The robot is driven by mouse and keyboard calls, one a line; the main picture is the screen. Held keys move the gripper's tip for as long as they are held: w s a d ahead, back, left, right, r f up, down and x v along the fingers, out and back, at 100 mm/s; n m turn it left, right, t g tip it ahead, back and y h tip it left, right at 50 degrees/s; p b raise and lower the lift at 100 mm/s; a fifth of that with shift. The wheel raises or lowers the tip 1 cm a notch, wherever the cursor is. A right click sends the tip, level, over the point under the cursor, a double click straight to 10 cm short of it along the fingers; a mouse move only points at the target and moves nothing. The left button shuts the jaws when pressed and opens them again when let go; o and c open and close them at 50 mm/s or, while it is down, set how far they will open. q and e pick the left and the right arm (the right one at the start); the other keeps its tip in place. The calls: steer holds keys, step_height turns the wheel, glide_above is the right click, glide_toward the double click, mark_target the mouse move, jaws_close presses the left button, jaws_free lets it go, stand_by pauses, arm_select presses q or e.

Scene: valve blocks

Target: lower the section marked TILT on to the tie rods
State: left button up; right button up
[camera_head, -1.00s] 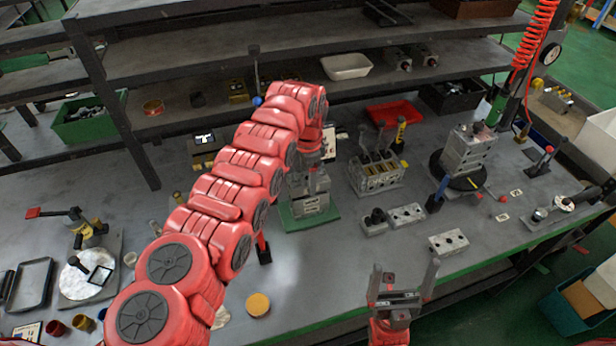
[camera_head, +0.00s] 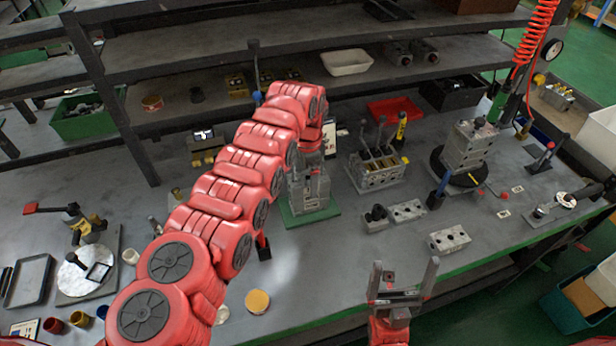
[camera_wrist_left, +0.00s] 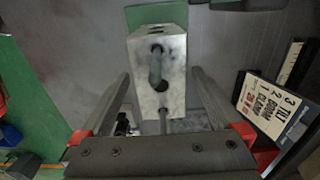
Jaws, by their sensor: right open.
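A grey metal block stack (camera_head: 309,192) stands on a green plate in the head view. My left gripper (camera_wrist_left: 162,74) reaches it from above, its tips largely hidden by my arm in the head view. In the left wrist view, a pale metal block (camera_wrist_left: 174,88) with a curved rod and a dark hole lies between the two fingers. The fingers lie close along its sides; I cannot tell whether they touch. No TILT mark is legible on it. A card (camera_wrist_left: 268,108) beside it reads TILT, BOOM, CLAMP. My right gripper (camera_head: 404,268) is open and empty at the front edge.
A valve block with levers (camera_head: 376,170) and small drilled blocks (camera_head: 449,240) stand to the right. A taller block (camera_head: 467,146) stands on a black round base. A red tray (camera_head: 395,108) lies behind. Shelves (camera_head: 215,110) run along the back.

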mark_target(307, 178)
arm_select(q)
step_height(307, 178, up, 8)
steer(key=shift+d+r+b, duration=0.15)
steer(key=shift+b, duration=0.85)
step_height(307, 178, up, 9)
steer(key=p, duration=0.7)
